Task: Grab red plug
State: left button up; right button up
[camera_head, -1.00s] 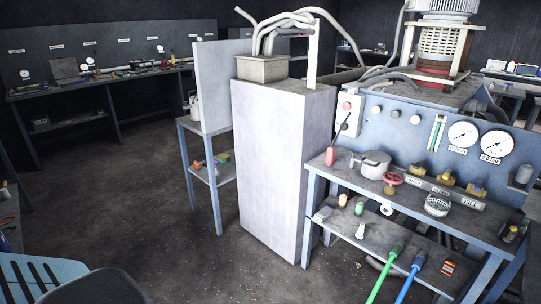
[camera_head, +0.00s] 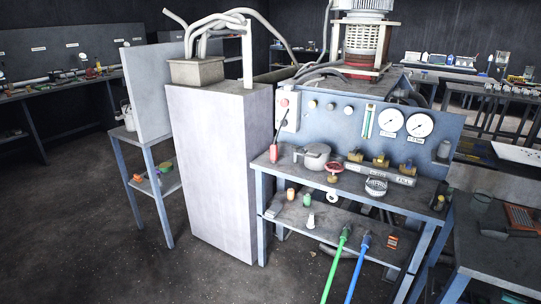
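No plug can be picked out with certainty as the red one. On the lower shelf of the blue-grey bench stands a small orange-red capped piece (camera_head: 291,194). Beside it are a small green-topped piece (camera_head: 307,200) and a white piece (camera_head: 311,221). A red-handled tool (camera_head: 274,153) leans at the bench's left end, and a red valve wheel (camera_head: 334,169) is on the bench top.
A tall grey cabinet (camera_head: 222,170) stands left of the bench (camera_head: 265,168). Another table (camera_head: 480,262) is at right. Floor at left is open.

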aim_at(273, 158)
jog(key=i+l, duration=0.2)
jog(key=i, duration=0.3)
jog(key=i+l+z, duration=0.1)
jog(key=i+l, duration=0.15)
jog(key=i, duration=0.2)
jog(key=i+l, duration=0.2)
jog(key=i, duration=0.3)
jog(key=i+l+z, duration=0.15)
jog(key=i, duration=0.35)
